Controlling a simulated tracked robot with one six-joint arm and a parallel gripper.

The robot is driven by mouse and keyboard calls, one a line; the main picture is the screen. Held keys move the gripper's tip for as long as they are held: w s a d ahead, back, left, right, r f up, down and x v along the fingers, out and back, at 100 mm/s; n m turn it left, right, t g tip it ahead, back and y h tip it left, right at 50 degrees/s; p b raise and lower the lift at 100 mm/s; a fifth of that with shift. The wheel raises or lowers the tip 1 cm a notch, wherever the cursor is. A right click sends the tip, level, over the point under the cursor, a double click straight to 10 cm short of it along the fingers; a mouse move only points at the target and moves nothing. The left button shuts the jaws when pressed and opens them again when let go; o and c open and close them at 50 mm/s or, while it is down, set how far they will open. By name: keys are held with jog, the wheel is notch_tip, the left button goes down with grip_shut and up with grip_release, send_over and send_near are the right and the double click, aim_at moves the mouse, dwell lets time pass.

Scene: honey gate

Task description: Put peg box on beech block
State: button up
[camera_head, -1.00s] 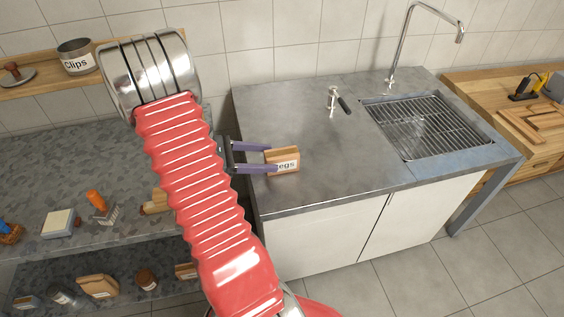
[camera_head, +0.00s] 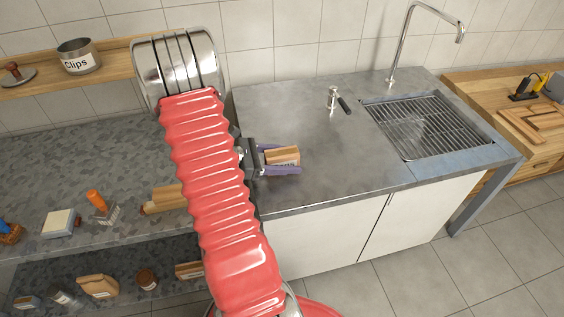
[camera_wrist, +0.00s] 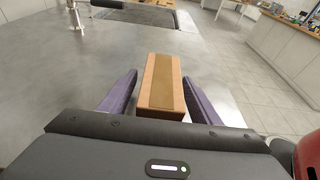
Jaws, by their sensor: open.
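My gripper (camera_head: 298,159) is open, with one purple finger on each side of the box. In the wrist view the box (camera_wrist: 162,82) lies between the spread fingers, with a visible gap on both sides.
A tap (camera_head: 333,98) and a sink with a rack (camera_head: 428,125) are to the right on the steel counter (camera_head: 270,100). The dark counter at left holds a white-topped box (camera_head: 61,222) and an orange-handled tool (camera_head: 97,201). The counter middle is clear.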

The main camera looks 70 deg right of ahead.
jog(key=shift+x, duration=1.25)
jog(key=shift+c, duration=0.5)
jog(key=c, duration=1.2)
jog(key=shift+r, duration=0.1)
jog(key=shift+r, duration=4.9)
